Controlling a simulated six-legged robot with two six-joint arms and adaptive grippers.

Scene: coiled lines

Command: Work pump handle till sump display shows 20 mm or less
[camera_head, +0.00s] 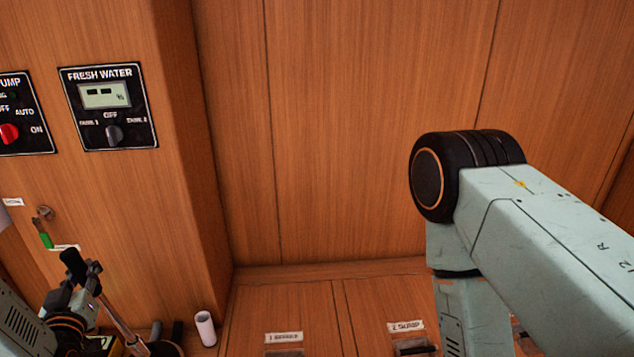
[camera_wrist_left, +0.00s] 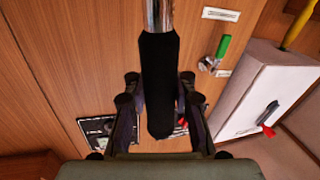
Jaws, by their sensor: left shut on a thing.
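The pump handle is a metal rod with a black grip (camera_head: 73,262); it leans at the lower left in the head view. In the left wrist view the black grip (camera_wrist_left: 158,75) runs between the fingers of my left gripper (camera_wrist_left: 158,103), which is shut on it. My left gripper (camera_head: 86,278) also shows in the head view, at the left edge. My right arm crosses the right side, but its gripper is out of view. A bilge-type pump panel (camera_head: 20,112) with a red knob is cut off at the left. No sump reading is legible.
A fresh water panel (camera_head: 108,107) with a small display and a knob is on the wooden wall. A green-handled valve (camera_head: 45,236) is below it. A white cylinder (camera_head: 205,328) stands on the floor beside hatches, one labelled SUMP (camera_head: 405,326).

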